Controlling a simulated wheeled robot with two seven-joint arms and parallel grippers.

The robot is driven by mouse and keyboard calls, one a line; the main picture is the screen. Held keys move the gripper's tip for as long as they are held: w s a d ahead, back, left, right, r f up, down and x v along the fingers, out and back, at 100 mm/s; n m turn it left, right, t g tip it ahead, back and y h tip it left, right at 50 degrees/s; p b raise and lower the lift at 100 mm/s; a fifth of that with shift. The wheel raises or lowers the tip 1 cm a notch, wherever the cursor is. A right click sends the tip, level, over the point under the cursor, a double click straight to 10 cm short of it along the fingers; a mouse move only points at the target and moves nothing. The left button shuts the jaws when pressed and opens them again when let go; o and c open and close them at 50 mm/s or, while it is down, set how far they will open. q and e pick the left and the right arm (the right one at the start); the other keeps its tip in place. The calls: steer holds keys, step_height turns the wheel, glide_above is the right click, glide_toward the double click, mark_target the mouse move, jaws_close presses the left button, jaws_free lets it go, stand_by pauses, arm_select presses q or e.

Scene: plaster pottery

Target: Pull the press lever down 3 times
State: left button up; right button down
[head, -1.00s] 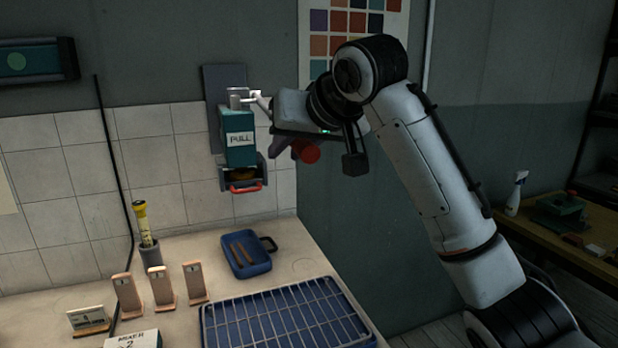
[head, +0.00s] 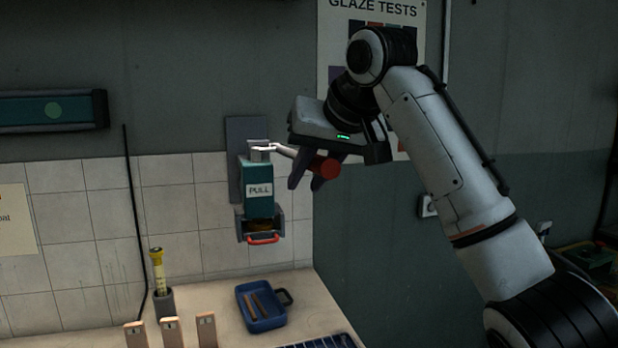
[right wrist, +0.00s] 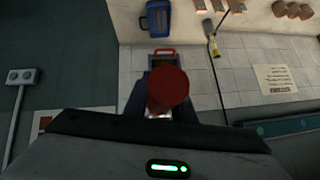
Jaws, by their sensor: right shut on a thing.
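The wall press is a teal box (head: 258,205) marked PULL on a grey backplate. Its pale lever (head: 285,151) runs right from the top and slopes slightly down to a red knob (head: 326,167). My right gripper (head: 308,178) is shut on the lever beside the knob, its dark fingers pointing down. In the right wrist view the knob (right wrist: 168,88) hides most of the lever and the hold. My left gripper is not in view.
Below the press, a blue tray (head: 263,322) with brown sticks lies on the counter. A yellow-topped tool (head: 157,268) stands in a holder to the left, near several upright tiles (head: 170,332). A dark vertical cable (head: 133,220) hangs on the wall.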

steer(key=c, duration=1.5)
jaws_free()
steer(key=shift+w+r, duration=0.1)
steer(key=shift+r, duration=0.4)
steer(key=shift+f, duration=0.15)
steer(key=b+v, duration=0.2)
steer(key=v, duration=0.8)
steer(key=shift+s, duration=0.25)
